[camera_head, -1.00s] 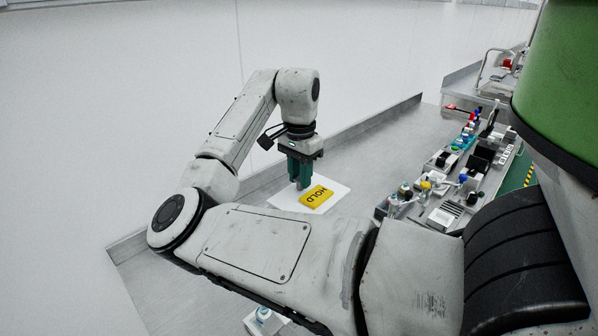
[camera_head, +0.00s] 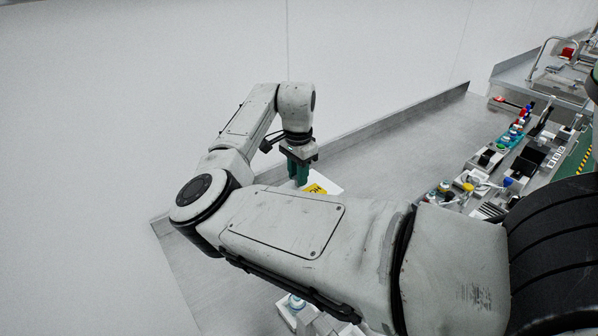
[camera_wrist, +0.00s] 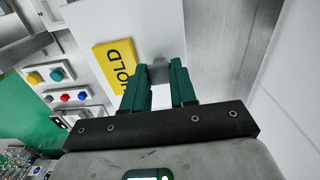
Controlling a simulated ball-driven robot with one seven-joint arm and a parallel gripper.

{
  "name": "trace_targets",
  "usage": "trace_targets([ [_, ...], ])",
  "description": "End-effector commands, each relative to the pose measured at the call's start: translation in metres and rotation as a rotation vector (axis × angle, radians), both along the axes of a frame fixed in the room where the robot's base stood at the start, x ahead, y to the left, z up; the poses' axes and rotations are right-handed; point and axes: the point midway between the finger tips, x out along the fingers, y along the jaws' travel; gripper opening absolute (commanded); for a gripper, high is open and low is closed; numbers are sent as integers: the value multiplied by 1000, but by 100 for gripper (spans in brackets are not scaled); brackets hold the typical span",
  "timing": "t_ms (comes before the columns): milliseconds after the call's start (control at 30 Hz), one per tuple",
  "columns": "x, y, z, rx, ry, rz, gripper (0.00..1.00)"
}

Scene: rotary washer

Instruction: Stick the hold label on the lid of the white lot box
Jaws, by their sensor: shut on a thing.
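The hold label (camera_wrist: 116,66) is a yellow rectangle with black HOLD lettering. In the head view the label (camera_head: 315,189) is partly hidden by my arm. My gripper (camera_wrist: 158,75) is shut on a small grey tab at the label's edge, between its green fingers. In the head view my gripper (camera_head: 300,180) points down beside the label. A flat white surface (camera_wrist: 150,28) shows behind and below the label; it also shows in the head view (camera_head: 328,181). I cannot tell whether it is the white lot box's lid, nor whether the label touches it.
Bottles and small devices (camera_head: 500,160) crowd the right of the grey bench. A control panel with coloured buttons (camera_wrist: 62,85) is at left in the wrist view. A white item (camera_head: 292,312) sits near the bottom. The bench (camera_head: 400,150) is clear behind the gripper.

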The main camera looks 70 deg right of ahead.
Motion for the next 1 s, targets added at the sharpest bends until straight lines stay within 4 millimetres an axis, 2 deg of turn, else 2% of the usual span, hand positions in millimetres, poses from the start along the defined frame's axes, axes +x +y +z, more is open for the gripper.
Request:
trace_targets([
  [100, 0, 0, -15, 0, -1, 0, 0],
  [500, 0, 0, -46, 0, 1, 1, 0],
  [1000, 0, 0, -52, 0, -1, 0, 0],
])
